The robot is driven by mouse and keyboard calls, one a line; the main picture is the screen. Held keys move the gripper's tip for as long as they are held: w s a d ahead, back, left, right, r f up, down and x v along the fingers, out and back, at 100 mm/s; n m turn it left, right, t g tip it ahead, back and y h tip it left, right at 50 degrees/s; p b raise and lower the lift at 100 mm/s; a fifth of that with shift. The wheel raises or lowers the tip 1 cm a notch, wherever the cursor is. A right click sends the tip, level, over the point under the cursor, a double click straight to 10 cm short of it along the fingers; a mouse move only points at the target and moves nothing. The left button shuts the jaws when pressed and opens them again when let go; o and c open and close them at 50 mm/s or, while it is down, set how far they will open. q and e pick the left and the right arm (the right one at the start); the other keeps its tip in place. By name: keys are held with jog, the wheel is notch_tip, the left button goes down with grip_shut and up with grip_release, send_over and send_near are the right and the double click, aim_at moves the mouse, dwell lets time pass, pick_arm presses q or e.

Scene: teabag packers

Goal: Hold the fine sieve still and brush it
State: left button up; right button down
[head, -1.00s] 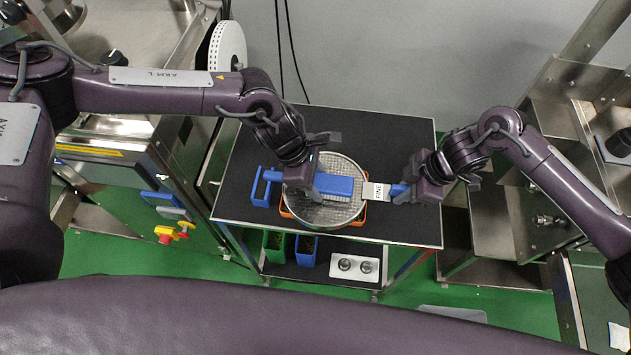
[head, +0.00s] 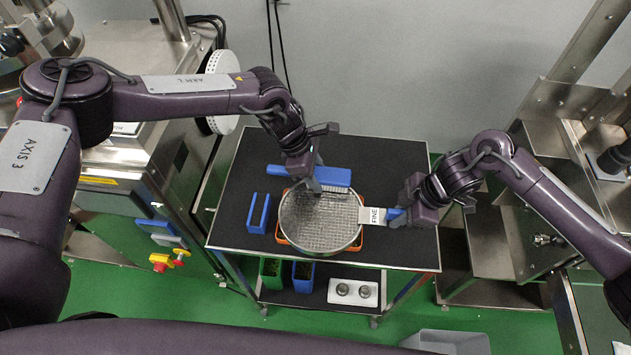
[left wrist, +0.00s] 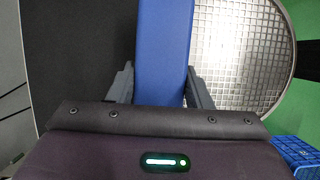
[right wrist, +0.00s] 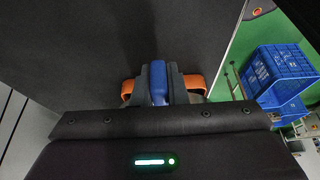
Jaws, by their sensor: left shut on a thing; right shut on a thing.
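The round fine sieve (head: 318,225) lies on an orange-edged holder (head: 292,243) on the black table. Its tag reads FINE (head: 373,217). My right gripper (head: 402,213) is shut on the sieve's blue handle (head: 393,213), which also shows between the fingers in the right wrist view (right wrist: 158,82). My left gripper (head: 316,184) is shut on the blue brush (head: 336,176), seen between the fingers in the left wrist view (left wrist: 164,50). The brush is over the sieve's far edge, bristles toward the mesh. Whether the bristles touch the mesh is not clear.
A blue brush rest (head: 258,213) stands on the table left of the sieve. On the lower shelf are a green bin (head: 271,269), a blue bin (head: 302,274) and a white block with two cups (head: 353,292). The black table top (head: 240,180) is free at the left.

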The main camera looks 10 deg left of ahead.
aim_at(314, 223)
pick_arm(q)
jog(key=shift+s+d, duration=0.1)
jog(key=shift+s, duration=5.4)
jog(key=shift+w+a, duration=0.4)
jog(key=shift+w, duration=0.1)
jog(key=shift+w+a, duration=0.1)
jog(key=shift+w, duration=5.15)
jog(key=shift+s, duration=5.7)
notch_tip(314, 223, up, 8)
jog(key=shift+d, duration=0.2)
jog(key=shift+r, duration=0.1)
pick_arm(e)
jog(key=c, duration=1.4)
grip_release()
jog(key=shift+o, duration=0.2)
